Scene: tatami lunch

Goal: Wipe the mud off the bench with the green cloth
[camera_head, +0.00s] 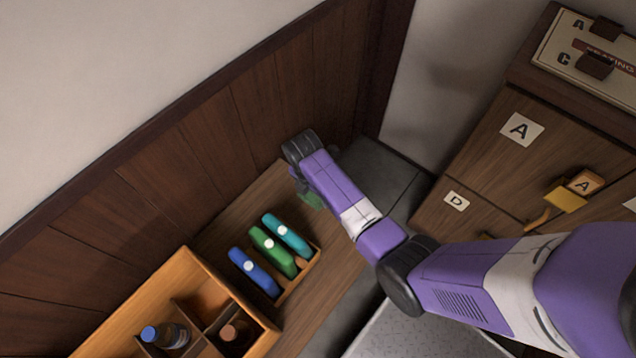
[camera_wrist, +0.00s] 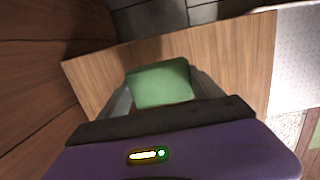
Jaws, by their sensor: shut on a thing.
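The green cloth (camera_wrist: 160,84) is a folded pad between my gripper's two fingers in the wrist view. My gripper (camera_wrist: 162,92) is shut on it. In the head view a bit of the green cloth (camera_head: 312,200) shows beside my purple forearm, over the far end of the bench. The wooden bench (camera_head: 340,273) runs along the panelled wall; it also shows in the wrist view (camera_wrist: 235,62). The cloth and my gripper hide part of the bench top. I see no mud on the bare parts in view. I cannot tell whether the cloth touches the bench.
A wooden holder (camera_head: 305,273) with blue, green and teal items stands on the bench. Nearer is a divided wooden crate (camera_head: 190,262) with bottles. A cabinet (camera_head: 488,148) with lettered doors stands at the right. Grey tiles (camera_head: 372,165) lie beyond the bench end.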

